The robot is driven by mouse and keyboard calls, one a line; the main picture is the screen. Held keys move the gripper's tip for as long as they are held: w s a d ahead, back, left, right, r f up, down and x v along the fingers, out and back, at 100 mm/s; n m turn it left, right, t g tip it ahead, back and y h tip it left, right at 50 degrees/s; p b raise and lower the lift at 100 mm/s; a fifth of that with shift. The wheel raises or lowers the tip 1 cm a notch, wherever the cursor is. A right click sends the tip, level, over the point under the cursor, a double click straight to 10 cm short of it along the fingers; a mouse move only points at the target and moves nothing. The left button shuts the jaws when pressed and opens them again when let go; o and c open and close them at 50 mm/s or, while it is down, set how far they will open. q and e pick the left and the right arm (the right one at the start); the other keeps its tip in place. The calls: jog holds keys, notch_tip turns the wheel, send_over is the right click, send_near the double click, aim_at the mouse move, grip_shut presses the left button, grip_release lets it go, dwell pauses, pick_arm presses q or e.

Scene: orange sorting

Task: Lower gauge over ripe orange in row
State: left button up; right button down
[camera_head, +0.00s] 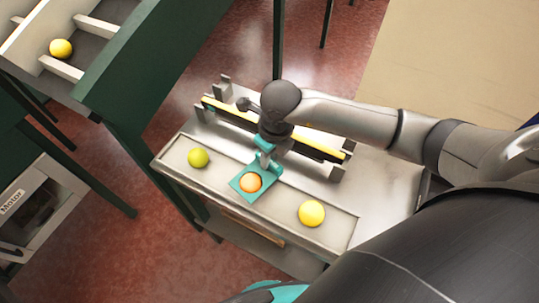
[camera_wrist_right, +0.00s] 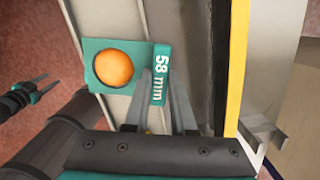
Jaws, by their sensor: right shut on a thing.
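The teal gauge (camera_head: 240,186) is a flat square plate with a round hole and a raised handle marked "58 mm" (camera_wrist_right: 161,74). My right gripper (camera_head: 266,156) is shut on that handle, and its fingers also show in the right wrist view (camera_wrist_right: 163,98). The ripe orange (camera_head: 251,182) shows inside the gauge's hole in both views (camera_wrist_right: 114,67). I cannot tell how far down around it the plate sits. My left gripper (camera_wrist_right: 38,88) shows at the left of the right wrist view, with its fingers apart and empty.
A yellow-green fruit (camera_head: 198,158) and a yellow fruit (camera_head: 312,213) lie in the same row on the metal tray (camera_head: 340,232). A yellow-and-black bar (camera_head: 322,150) runs behind the row. A green-sided bin (camera_head: 140,70) at upper left holds another yellow fruit (camera_head: 61,48).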

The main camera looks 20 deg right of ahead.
jog(key=shift+f+b, duration=0.85)
jog(key=shift+f, duration=0.2)
jog(key=shift+r, duration=0.1)
dwell(0.8)
jog(key=shift+r+p, duration=3.25)
jog(key=shift+r, duration=0.7)
